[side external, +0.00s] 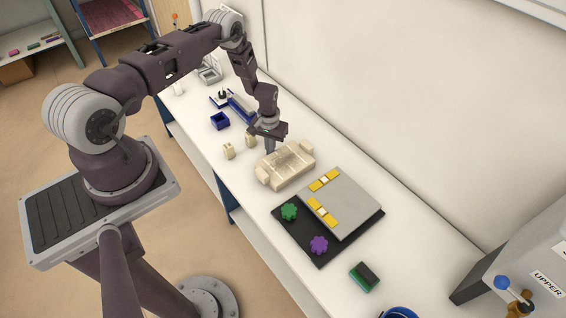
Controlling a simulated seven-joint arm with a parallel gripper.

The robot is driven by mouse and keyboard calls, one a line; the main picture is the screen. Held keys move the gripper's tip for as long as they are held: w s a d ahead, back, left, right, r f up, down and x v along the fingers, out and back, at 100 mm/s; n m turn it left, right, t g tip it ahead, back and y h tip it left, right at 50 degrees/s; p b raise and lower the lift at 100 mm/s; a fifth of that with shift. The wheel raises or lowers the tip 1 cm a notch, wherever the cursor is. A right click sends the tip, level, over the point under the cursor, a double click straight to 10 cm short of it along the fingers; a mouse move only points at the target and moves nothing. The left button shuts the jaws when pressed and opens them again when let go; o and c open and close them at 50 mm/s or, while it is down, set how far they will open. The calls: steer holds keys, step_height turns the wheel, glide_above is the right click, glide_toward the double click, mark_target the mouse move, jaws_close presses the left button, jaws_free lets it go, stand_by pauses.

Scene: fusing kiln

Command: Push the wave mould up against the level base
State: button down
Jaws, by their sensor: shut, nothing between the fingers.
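The wave mould (288,166) is a cream block with raised ends, lying on the white bench in the side external view. The level base (294,230) is a black plate to its lower right, carrying a grey slab (349,207) with yellow and white pieces. A strip of bare bench shows between mould and base. My gripper (269,151) is shut and empty, pointing down at the mould's far-left side, away from the base. I cannot tell whether its fingertips touch the mould.
Green (289,212) and purple (319,245) knobs sit on the base's near edge. Two small cream pieces (229,151) stand left of the mould. A blue box (220,121) is farther back. A green-and-black block (364,277) lies in front. A wall runs along the bench's right side.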

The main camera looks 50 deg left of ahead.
mark_target(277, 155)
steer(key=shift+d, duration=2.35)
stand_by(1.6)
steer(key=shift+a, duration=0.15)
steer(key=shift+a, duration=0.45)
steer(key=shift+r, duration=4.5)
